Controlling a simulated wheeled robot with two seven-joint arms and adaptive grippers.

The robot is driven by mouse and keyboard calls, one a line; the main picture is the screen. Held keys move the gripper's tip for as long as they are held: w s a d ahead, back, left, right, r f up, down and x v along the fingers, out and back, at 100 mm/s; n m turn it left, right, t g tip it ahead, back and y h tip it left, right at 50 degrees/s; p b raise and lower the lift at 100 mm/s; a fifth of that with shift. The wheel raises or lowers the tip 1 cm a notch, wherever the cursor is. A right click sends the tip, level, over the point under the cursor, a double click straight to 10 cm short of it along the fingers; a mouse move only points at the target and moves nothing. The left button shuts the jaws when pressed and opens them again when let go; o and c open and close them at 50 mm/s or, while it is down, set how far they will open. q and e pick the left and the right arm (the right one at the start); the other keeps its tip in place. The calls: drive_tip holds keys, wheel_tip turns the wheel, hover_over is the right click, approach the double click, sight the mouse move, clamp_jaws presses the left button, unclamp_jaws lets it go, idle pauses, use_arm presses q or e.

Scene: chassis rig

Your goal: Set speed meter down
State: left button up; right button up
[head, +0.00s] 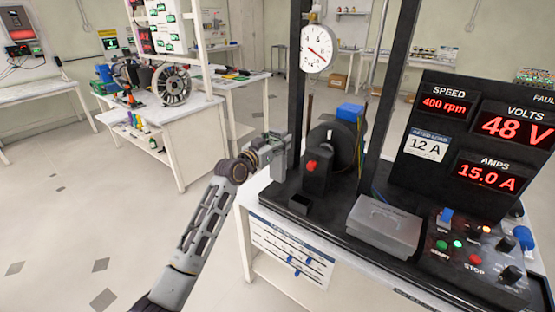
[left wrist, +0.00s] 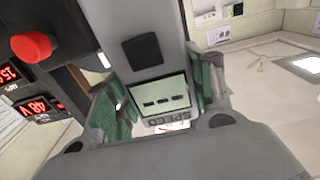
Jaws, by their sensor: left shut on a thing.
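My left gripper (head: 268,150) is at the left edge of the rig, beside a black post with a red button (head: 312,165). In the left wrist view its green-padded fingers (left wrist: 160,100) are shut on the speed meter (left wrist: 160,55), a grey handheld body with a dark square button and a pale display. The word SPEED shows upside down below the display. In the head view the meter (head: 281,150) is a small grey shape at the fingertips. The meter appears held above the bench top. My right gripper is not in view.
A small open black holder (head: 299,204) sits at the rig's front left corner. A grey lidded box (head: 384,222) lies at the front. The display panel (head: 450,145) and control buttons (head: 475,260) stand to the right. A dial gauge (head: 317,48) hangs above. Floor is clear at left.

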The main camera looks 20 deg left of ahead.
use_arm(q)
drive_tip(key=shift+f, duration=0.4)
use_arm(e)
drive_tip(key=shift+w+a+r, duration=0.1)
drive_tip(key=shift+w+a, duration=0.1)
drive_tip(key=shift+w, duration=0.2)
